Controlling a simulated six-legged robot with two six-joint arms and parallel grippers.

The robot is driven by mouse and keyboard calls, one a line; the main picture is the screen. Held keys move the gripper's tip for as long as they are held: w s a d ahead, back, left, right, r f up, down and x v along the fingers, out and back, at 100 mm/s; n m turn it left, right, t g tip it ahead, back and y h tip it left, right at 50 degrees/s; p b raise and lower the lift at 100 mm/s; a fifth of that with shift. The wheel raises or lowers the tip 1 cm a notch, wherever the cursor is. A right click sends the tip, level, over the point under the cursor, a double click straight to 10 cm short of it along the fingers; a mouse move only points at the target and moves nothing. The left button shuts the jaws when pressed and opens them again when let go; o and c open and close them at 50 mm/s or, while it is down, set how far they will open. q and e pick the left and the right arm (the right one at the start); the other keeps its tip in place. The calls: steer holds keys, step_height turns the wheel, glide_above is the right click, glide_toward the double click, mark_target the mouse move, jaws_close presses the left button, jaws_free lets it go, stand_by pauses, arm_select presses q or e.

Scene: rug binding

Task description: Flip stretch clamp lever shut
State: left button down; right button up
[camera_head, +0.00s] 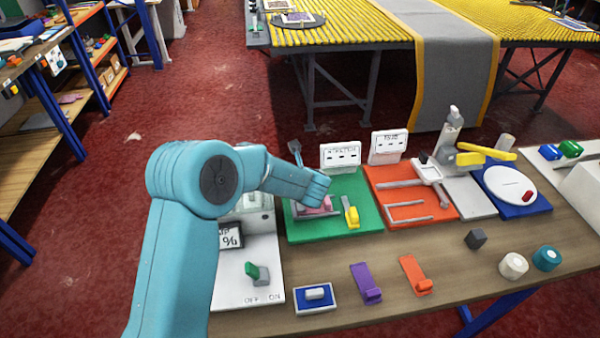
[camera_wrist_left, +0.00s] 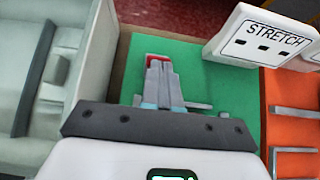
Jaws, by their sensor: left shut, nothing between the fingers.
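The green board (camera_head: 370,217) carries the STRETCH sign (camera_head: 343,155), a yellow lever-like part (camera_head: 351,214) and a pink piece (camera_head: 317,207) partly hidden by my left arm. A blue-grey upright part (camera_head: 295,150) shows behind my wrist; I cannot tell whether it is the clamp lever. In the left wrist view my left gripper (camera_wrist_left: 160,72) is shut and empty over the green board (camera_wrist_left: 205,85). A small red part (camera_wrist_left: 155,61) shows at its fingertips; contact is unclear. The STRETCH sign (camera_wrist_left: 268,40) stands to the right. My right gripper is out of view.
An orange board (camera_head: 410,193) with grey bars lies right of the green board. A white panel (camera_head: 235,285) with a green switch is at left. Purple (camera_head: 366,284) and orange (camera_head: 415,275) pieces lie in front.

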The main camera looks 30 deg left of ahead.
arm_select(q)
steer(key=shift+w+a+r+g+h+p, duration=0.25)
steer(key=shift+w+r+g+h+p, duration=0.05)
steer(key=shift+r+p, duration=0.2)
steer(key=shift+w+a+f, duration=0.1)
steer(key=shift+w+a, duration=0.05)
steer(key=shift+w, duration=0.05)
steer(key=shift+w+a, duration=0.5)
steer(key=shift+w, duration=0.2)
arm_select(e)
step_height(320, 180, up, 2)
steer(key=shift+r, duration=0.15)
arm_select(q)
steer(key=shift+r+p, duration=0.55)
steer(key=shift+r, duration=0.4)
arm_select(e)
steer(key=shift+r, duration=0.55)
arm_select(q)
steer(key=shift+d, duration=0.1)
